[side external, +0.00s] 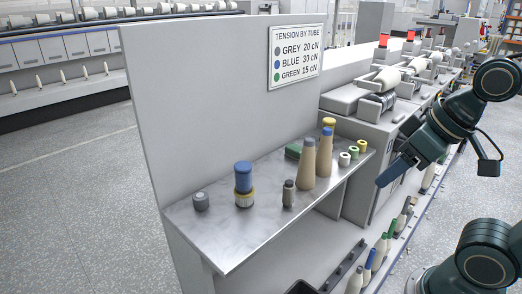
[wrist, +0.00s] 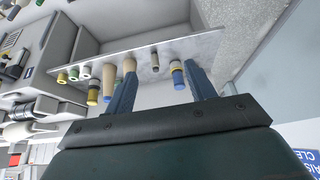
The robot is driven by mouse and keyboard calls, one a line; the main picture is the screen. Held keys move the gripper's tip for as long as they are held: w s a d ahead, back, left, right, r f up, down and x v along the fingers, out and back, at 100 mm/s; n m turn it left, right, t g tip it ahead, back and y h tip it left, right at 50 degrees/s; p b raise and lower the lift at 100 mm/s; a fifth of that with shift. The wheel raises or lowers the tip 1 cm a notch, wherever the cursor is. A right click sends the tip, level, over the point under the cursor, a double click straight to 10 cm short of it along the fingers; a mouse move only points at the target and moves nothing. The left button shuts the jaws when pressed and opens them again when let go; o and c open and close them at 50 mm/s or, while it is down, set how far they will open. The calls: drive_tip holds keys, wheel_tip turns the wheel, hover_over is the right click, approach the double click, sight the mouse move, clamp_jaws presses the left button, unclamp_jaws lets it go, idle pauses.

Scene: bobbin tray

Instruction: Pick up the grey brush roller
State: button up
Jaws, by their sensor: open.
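A short grey cylinder (side external: 201,201) stands at the near left end of the shelf in the side view. A slim dark-grey piece with a lighter top (side external: 289,193) stands nearer the shelf's middle, also seen in the wrist view (wrist: 155,62). I cannot tell for sure which is the grey brush roller. My gripper (side external: 383,180) is open and empty, in the air right of the shelf and apart from everything on it. In the wrist view my gripper's fingers (wrist: 160,68) spread in front of the shelf, and the short grey cylinder is not clearly seen there.
A grey panel (side external: 200,110) rises behind. Machines (side external: 375,110) stand at the right.

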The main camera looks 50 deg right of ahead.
drive_tip(key=m+g, duration=0.5)
drive_tip(key=m, duration=1.2)
hover_over(288, 192)
wheel_tip(288, 192, down, 9)
drive_tip(key=shift+w+d+f+m+g, duration=0.3)
drive_tip(key=shift+w+d+m, duration=0.15)
drive_tip(key=shift+w+m, duration=0.05)
drive_tip(key=shift+f, duration=4.3)
drive_tip(key=shift+f, duration=0.1)
drive_tip(key=shift+d+f, duration=0.2)
drive_tip(key=shift+f, duration=2.3)
